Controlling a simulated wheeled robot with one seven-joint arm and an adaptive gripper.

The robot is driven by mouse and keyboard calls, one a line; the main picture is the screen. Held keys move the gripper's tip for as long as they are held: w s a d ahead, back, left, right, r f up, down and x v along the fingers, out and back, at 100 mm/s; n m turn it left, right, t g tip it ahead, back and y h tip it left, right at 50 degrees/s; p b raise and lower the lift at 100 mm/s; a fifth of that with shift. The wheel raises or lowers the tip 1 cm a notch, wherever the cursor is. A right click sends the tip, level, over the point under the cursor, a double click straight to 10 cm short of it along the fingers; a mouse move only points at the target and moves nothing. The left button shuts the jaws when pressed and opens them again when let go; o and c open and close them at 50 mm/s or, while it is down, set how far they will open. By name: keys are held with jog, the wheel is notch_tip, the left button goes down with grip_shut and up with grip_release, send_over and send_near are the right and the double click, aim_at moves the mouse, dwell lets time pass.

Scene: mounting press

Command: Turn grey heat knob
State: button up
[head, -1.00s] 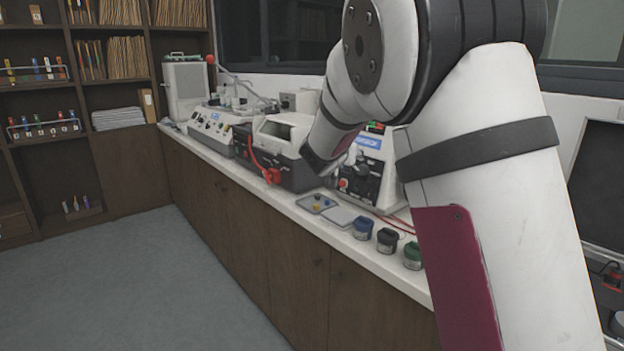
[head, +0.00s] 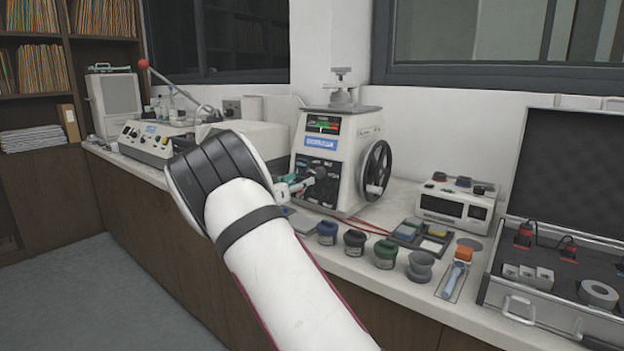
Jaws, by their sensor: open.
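The mounting press (head: 324,150) stands on the counter near the picture's middle. It has a white body, a lit display (head: 323,125) on its upper front, a blue label and a dark control panel (head: 319,164) below. Small knobs and controls crowd that panel, and I cannot single out the grey heat knob. My gripper (head: 318,174) is in front of the panel, open, reaching in from the left. It covers part of the panel. Whether it touches a knob is too small to tell.
A black handwheel (head: 376,170) is on the press's right side. Blue, black and green jars (head: 354,243) line the counter's front edge. A white meter box (head: 452,204) and an open case (head: 560,270) stand to the right. Another machine (head: 160,140) is at left.

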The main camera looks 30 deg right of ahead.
aim_at(317, 174)
jog(key=x, duration=0.7)
jog(key=shift+d+b, duration=0.3)
jog(key=shift+b, duration=0.1)
jog(key=c, duration=1.2)
